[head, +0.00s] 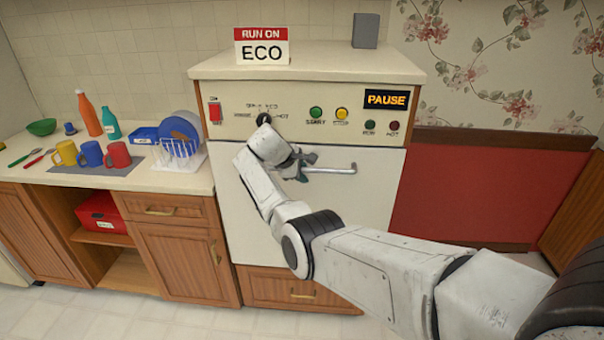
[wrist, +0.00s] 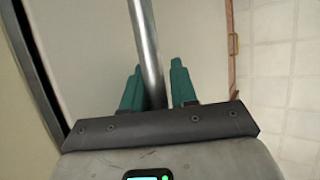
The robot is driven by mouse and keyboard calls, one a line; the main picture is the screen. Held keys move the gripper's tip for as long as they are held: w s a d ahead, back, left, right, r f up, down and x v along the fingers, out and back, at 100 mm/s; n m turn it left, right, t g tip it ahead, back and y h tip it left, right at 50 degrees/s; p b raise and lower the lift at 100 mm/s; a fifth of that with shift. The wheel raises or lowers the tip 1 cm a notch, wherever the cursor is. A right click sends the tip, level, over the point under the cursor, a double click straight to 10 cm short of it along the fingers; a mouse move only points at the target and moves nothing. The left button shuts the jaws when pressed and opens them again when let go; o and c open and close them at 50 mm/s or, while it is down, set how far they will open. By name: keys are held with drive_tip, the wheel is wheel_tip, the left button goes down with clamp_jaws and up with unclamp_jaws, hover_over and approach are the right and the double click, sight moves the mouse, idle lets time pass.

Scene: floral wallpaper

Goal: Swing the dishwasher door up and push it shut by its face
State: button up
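The dishwasher's white door (head: 345,203) stands upright, or nearly so, under the control panel (head: 230,118). I cannot tell whether it is fully shut. Its metal bar handle (head: 340,170) runs across the upper face. My gripper (head: 304,167) is at the left part of this handle, and my wrist hides the handle's left end. In the wrist view the bar (wrist: 147,50) passes between the two green fingers of my gripper (wrist: 156,67). The fingers are apart, with a gap between the bar and the right finger. A dark strip (wrist: 32,75) runs along the door's edge there.
An "ECO" sign (head: 262,52) and a grey block (head: 365,30) stand on top. The left counter (head: 190,187) holds mugs, bottles and a dish rack (head: 182,150). A wooden drawer (head: 300,291) sits below the door. A red wall panel (head: 480,190) is at right.

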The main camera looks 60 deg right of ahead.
drive_tip(key=shift+o, duration=0.8)
drive_tip(key=shift+r, duration=0.1)
drive_tip(key=shift+d, duration=0.1)
drive_tip(key=shift+w+r, duration=0.1)
drive_tip(key=shift+w+a+r, duration=0.1)
drive_tip(key=shift+a+r, duration=0.1)
drive_tip(key=shift+r, duration=0.05)
drive_tip(key=b+v, duration=0.1)
drive_tip(key=v, duration=0.9)
drive_tip(key=shift+a, duration=0.25)
drive_tip(key=shift+f, duration=0.3)
